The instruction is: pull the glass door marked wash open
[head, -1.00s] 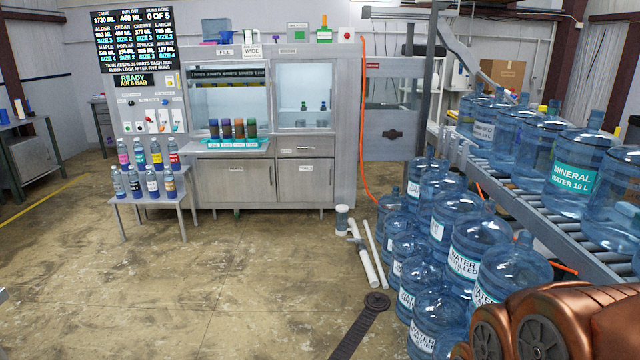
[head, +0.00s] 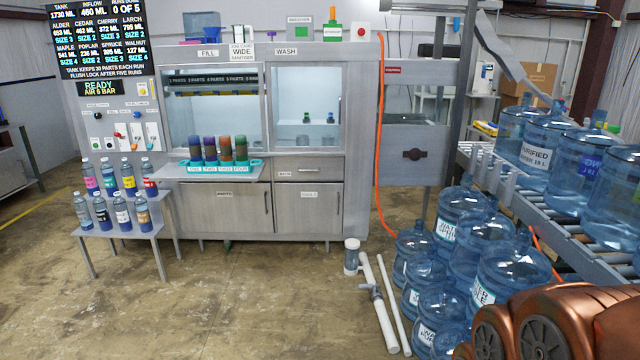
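The glass door marked WASH (head: 307,100) is the right-hand pane of the grey cabinet (head: 355,140), under a WASH label (head: 286,51). It looks shut in its frame. Small dark-capped bottles (head: 306,117) show through the glass. My gripper is not in view; only a copper-coloured part of my arm shows at the lower right, well away from the door.
A side table (head: 118,233) holds several bottles. Large water jugs (head: 465,210) and a roller conveyor (head: 560,220) crowd the right. White pipes (head: 380,315) lie on the floor; the middle floor is open.

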